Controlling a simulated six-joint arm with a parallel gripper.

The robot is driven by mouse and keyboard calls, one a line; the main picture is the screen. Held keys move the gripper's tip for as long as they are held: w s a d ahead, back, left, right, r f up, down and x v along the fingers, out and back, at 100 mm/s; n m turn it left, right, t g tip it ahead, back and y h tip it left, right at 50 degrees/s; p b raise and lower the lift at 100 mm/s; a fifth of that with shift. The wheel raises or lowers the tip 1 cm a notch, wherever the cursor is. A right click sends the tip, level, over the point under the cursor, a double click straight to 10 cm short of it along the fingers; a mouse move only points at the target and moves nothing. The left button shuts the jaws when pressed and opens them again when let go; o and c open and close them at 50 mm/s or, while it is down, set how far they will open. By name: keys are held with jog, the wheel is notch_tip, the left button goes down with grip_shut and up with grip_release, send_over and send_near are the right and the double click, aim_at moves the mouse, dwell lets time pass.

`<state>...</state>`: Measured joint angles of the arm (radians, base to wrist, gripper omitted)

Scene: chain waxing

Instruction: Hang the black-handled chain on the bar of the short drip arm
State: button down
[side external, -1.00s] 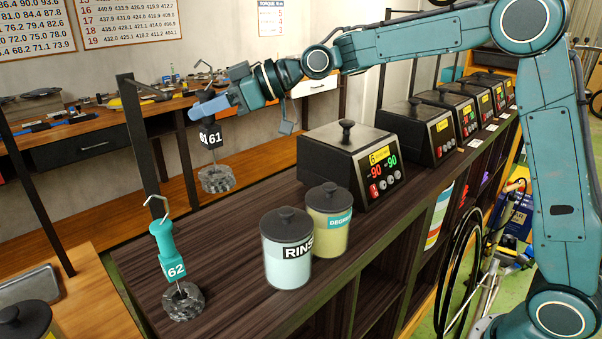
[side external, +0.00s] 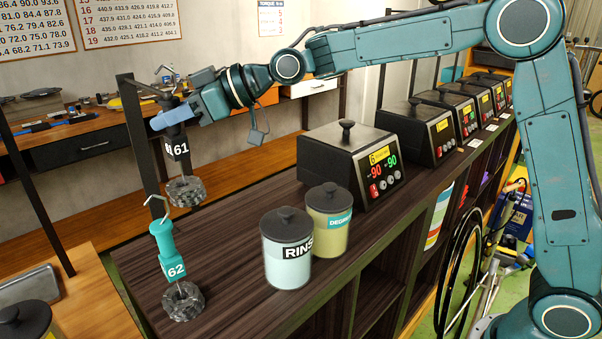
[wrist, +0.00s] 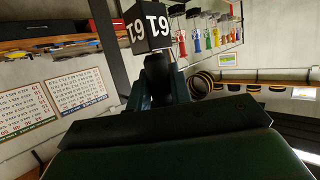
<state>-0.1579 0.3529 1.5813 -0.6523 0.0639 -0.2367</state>
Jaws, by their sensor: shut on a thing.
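The black-handled chain, with black handle (side external: 177,133) and white 61 marks, hangs upright from my gripper (side external: 168,119). My gripper is shut on the handle. Its dark chain coil (side external: 186,191) hangs above the far left of the counter. Its metal hook (side external: 165,74) stands above the jaws, close to the short bar (side external: 143,86) on the black post (side external: 139,140). I cannot tell whether hook and bar touch. In the wrist view the block with the 61 marks (wrist: 158,22) shows upside down at the top; the hook is not clear there.
A teal-handled chain (side external: 165,242) marked 62 stands at the counter's near left end. The RINSE canister (side external: 287,250) and a yellow canister (side external: 330,212) stand mid-counter. A black wax heater (side external: 345,160) stands behind them.

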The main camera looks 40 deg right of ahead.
jog(key=shift+a+f, duration=1)
jog(key=shift+a, duration=0.05)
jog(key=c, duration=0.9)
grip_release()
jog(key=shift+f, duration=0.1)
jog(key=shift+d, duration=0.15)
jog(key=shift+v, duration=5.4)
